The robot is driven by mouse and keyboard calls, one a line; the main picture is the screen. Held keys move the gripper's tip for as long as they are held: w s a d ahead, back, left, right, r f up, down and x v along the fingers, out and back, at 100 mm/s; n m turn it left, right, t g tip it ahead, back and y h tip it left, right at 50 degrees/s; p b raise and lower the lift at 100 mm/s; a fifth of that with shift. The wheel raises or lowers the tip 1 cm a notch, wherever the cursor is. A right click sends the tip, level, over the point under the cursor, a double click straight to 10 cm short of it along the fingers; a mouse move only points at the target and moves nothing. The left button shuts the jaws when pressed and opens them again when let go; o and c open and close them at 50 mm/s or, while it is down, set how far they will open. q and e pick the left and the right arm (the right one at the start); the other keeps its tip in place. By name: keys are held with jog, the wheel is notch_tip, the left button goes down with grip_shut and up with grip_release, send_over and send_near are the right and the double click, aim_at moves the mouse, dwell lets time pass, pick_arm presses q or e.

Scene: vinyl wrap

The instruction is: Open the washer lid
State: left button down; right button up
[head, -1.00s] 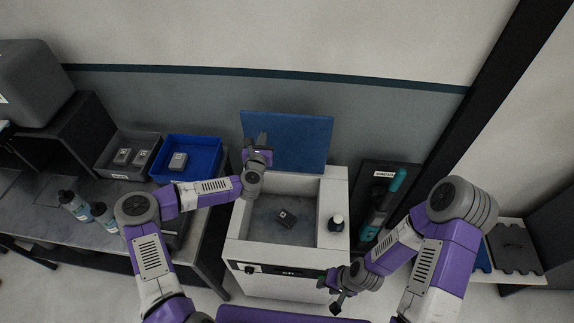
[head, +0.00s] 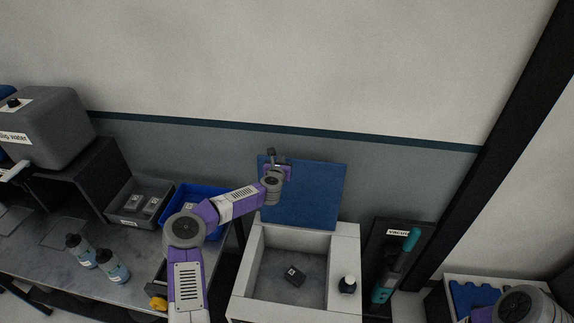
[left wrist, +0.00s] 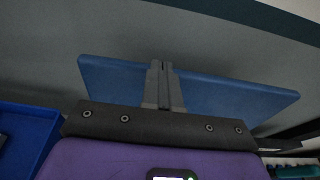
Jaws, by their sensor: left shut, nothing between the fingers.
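The white washer (head: 346,250) is an open box in the lower middle of the head view. Its blue lid (head: 312,195) stands raised at the back edge, leaning toward the wall. A small dark block (head: 295,276) lies inside on the grey floor of the washer. My left gripper (head: 272,154) is at the upper left part of the lid, with its fingers together and nothing between them. In the left wrist view the shut fingers (left wrist: 160,70) lie in front of the blue lid (left wrist: 220,96); whether they touch it I cannot tell. My right gripper is out of view.
A blue bin (head: 184,190) and a grey bin (head: 128,215) with small blocks stand on the left bench. Two bottles (head: 112,265) stand in front of them. A teal-handled vacuum (head: 412,240) is right of the washer.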

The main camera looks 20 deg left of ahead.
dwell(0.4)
pick_arm(q)
jog(key=m+g+h+b, duration=0.8)
jog(key=m+g+b, duration=0.15)
jog(key=m, duration=1.65)
send_over(314, 319)
jog(key=w, duration=0.3)
jog(key=shift+t, duration=0.35)
jog(key=f, duration=3)
jog(key=shift+w+f+b, duration=0.2)
jog(key=shift+b, duration=0.15)
jog(key=s+f+m, duration=0.1)
jog(key=s+f+m+g, duration=0.1)
jog(key=s, duration=0.1)
jog(key=s+f+m+b, duration=0.1)
jog(key=s, duration=0.1)
jog(key=shift+s+g+h, duration=0.2)
jog(key=shift+g+h, duration=0.1)
jog(key=s+a+f+m+g+b, duration=0.2)
jog(key=s+m, duration=0.5)
jog(key=s, duration=0.4)
notch_tip(314, 319, down, 2)
jog(key=shift+s+f+g+y, duration=0.1)
jog(key=shift+s+g+y, duration=0.3)
jog(key=shift+g, duration=0.5)
